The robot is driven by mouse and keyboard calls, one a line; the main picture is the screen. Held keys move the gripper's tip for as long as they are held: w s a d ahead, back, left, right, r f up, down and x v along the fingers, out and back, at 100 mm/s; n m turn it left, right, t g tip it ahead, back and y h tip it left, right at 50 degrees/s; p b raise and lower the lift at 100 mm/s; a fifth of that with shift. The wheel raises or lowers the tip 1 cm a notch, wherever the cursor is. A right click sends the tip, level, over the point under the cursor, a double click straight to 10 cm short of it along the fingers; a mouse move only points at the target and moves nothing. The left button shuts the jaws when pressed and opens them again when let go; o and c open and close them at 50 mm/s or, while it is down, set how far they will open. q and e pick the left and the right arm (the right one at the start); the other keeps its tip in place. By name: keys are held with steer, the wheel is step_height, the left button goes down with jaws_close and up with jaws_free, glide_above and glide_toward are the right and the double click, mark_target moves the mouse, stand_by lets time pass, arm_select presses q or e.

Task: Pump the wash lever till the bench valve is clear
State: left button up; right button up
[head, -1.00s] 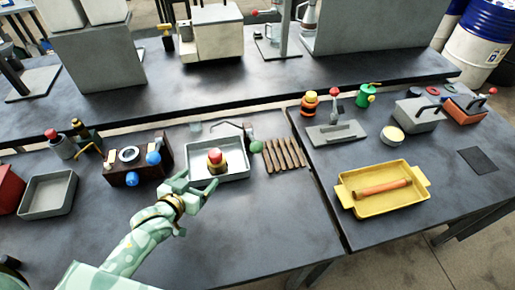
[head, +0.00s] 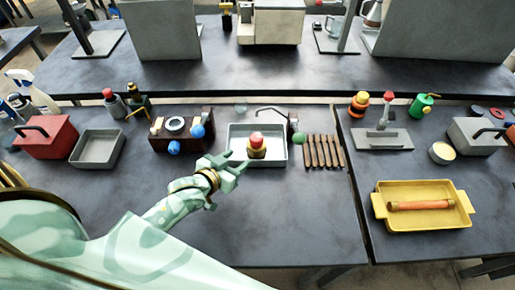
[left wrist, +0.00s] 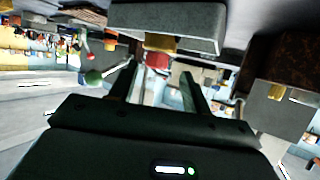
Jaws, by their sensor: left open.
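The bench valve (head: 257,152), with a red top on a brass-yellow body, stands upright in a grey wash tray (head: 237,162). A thin curved spout (head: 270,109) rises behind the tray. What looks like the wash lever, with a green ball end (head: 298,138), is at the tray's right side. My left gripper (head: 238,167) is open and empty, just left of and in front of the valve. My right gripper is out of view.
A brown box with blue knobs (head: 168,142), an empty grey tray (head: 97,149) and a red box (head: 62,145) stand left. Several brown sticks (head: 324,151) lie right of the lever. A yellow tray (head: 423,222) is further right. The front bench middle is clear.

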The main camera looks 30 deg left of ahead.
arm_select(q)
jaws_close()
stand_by(1.4)
